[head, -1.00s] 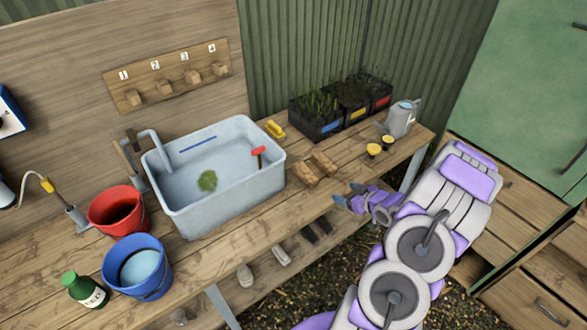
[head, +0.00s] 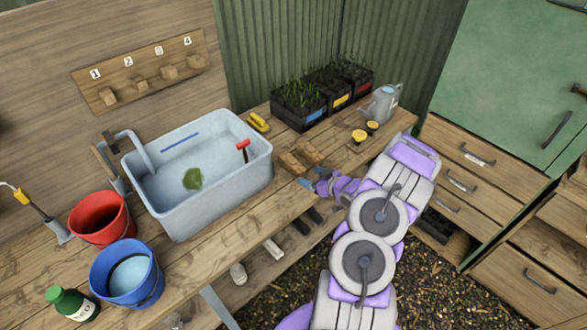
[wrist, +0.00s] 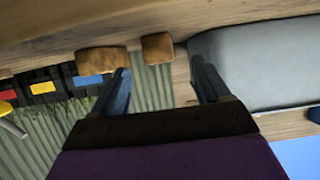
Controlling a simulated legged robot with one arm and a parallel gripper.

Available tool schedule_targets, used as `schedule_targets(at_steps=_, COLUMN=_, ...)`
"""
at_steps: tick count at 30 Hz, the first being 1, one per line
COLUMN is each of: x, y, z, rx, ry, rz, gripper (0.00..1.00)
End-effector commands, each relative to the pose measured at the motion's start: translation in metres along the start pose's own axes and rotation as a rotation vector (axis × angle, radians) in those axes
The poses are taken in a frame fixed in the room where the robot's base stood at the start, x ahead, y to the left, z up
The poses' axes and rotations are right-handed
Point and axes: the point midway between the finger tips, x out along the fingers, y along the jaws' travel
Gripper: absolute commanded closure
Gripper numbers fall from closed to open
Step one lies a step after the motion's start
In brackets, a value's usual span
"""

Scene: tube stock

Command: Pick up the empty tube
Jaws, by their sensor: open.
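My gripper (head: 308,185) is open and empty at the bench's front edge, just in front of two brown wooden blocks (head: 294,164). In the wrist view its two blue-grey fingers (wrist: 160,68) are spread, with nothing between them. The blocks show beyond the fingers there (wrist: 158,48), apart from them. No empty tube can be made out for certain in either view. Three black trays (head: 300,118) with green seedlings and blue, yellow and red labels stand at the back of the bench; single tubes in them are too small to tell apart.
The grey basin (head: 180,222) left of my gripper holds a green clump (head: 192,179) and a red-headed tool (head: 243,148). A watering can (head: 381,104) and yellow-topped items (head: 359,136) stand right. Red (head: 100,220) and blue (head: 127,284) buckets stand left. The bench (head: 230,212) has bare front boards.

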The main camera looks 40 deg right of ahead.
Motion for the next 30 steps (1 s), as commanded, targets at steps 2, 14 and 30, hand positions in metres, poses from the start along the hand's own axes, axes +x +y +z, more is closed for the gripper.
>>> schedule_targets(at_steps=2, x=0.011, y=0.0, z=0.001, rx=-0.002, ry=0.001, rz=-0.002, gripper=0.24)
schedule_targets(at_steps=14, x=0.043, y=0.004, z=0.0, rx=0.0, ry=0.002, rz=-0.004, gripper=0.24)
schedule_targets(at_steps=30, x=0.073, y=0.005, z=-0.003, rx=0.003, ry=0.0, rz=0.0, gripper=0.24)
